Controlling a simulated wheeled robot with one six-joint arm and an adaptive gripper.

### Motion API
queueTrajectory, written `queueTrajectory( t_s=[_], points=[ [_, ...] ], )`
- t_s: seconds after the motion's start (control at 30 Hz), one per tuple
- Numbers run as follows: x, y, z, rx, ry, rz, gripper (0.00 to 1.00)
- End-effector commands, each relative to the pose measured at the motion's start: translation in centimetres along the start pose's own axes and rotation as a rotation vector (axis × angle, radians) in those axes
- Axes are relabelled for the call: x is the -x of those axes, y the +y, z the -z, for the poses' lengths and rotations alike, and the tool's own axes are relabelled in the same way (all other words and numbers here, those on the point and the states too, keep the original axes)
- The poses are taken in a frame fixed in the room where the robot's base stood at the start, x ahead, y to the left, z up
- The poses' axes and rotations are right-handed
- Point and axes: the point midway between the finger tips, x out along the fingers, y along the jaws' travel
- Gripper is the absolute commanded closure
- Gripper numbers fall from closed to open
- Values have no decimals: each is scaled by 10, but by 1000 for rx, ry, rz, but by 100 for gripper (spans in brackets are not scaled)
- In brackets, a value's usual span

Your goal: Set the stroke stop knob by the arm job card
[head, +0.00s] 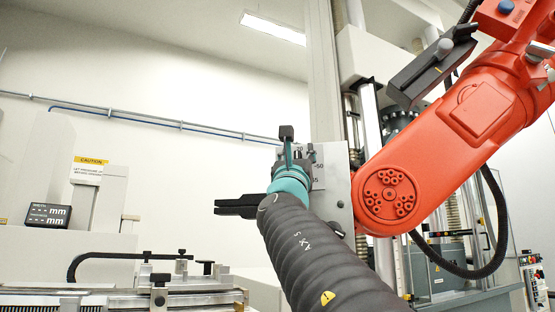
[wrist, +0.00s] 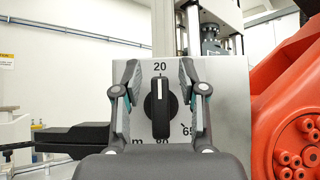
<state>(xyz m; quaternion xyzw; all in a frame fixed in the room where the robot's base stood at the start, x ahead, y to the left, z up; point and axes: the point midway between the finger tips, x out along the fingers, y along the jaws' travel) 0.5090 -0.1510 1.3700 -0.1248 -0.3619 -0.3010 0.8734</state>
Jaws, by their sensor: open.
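The stroke stop knob (wrist: 160,108) is a black dial with a raised upright grip bar, on a light metal plate (wrist: 232,95). A white line on its upper half points straight up at the printed 20. A 65 shows at lower right, and other marks below are partly cut off by my wrist. My gripper (wrist: 159,80) is open, with one finger on each side of the knob and a gap to its grip bar. In the head view my gripper (head: 289,152) is in front of the plate (head: 338,190) and hides most of the knob. I see no job card.
A large orange robot arm (head: 465,135) stands close on the right of the plate. A dark bar (head: 238,207) juts out to the left. A bench with a mm readout (head: 47,215) and a caution sign (head: 88,170) is at the left.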

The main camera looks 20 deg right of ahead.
Motion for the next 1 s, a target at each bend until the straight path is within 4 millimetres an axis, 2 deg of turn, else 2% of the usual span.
queueTrajectory(
  t_s=[0.13,0.3,0.67,1.0],
  points=[
    [0,0,0,0,0,0,58],
    [0,0,0,0,0,0,100],
    [0,1,0,-16,0,14,100],
    [0,-3,0,-150,1,147,100]
  ],
)
